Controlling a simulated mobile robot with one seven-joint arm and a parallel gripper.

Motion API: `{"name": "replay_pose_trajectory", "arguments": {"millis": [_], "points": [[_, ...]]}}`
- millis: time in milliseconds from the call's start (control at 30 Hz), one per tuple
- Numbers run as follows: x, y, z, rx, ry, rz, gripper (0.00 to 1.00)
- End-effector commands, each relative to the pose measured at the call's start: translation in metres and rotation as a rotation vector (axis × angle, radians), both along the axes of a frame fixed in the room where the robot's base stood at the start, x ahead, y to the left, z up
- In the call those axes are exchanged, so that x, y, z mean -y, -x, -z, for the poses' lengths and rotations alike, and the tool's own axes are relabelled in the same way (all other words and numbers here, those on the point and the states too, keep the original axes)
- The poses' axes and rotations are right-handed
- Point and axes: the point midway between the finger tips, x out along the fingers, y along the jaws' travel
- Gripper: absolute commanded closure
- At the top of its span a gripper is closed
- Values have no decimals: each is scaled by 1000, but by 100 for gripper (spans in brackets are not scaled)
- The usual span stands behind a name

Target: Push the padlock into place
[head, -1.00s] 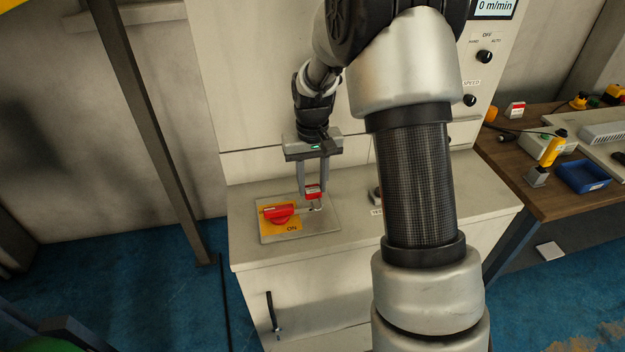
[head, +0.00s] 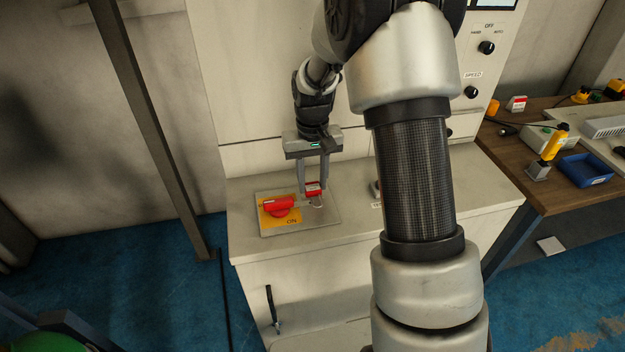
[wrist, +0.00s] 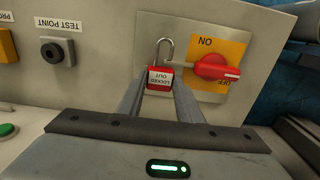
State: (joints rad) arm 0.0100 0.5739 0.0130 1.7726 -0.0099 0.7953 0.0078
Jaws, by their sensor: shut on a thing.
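The padlock (head: 313,187) is red, with a white LOCKED OUT label that reads upside down in the wrist view (wrist: 160,79). My gripper (head: 313,191) is shut on its body, one finger on each side. The metal shackle (wrist: 165,48) points away from my gripper, beside a small metal tab (wrist: 180,64) next to the red switch handle (wrist: 216,68). I cannot tell whether the shackle passes through the tab or is latched. The handle lies on a yellow label on the metal plate (head: 328,219).
The plate is on a pale cabinet (head: 250,247) with a black door handle (head: 271,308). A TEST POINT button (wrist: 54,51) sits beside the plate. A wooden bench (head: 520,182) with a blue tray (head: 585,170) stands at right.

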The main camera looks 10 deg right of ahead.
Motion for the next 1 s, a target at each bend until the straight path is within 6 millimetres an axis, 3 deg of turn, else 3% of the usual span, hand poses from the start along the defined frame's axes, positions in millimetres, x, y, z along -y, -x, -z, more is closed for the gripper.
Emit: {"name": "replay_pose_trajectory", "arguments": {"millis": [833,867,1000], "points": [[0,0,18,0,0,0,86],[0,0,18,0,0,0,66],[0,0,17,0,0,0,46]]}}
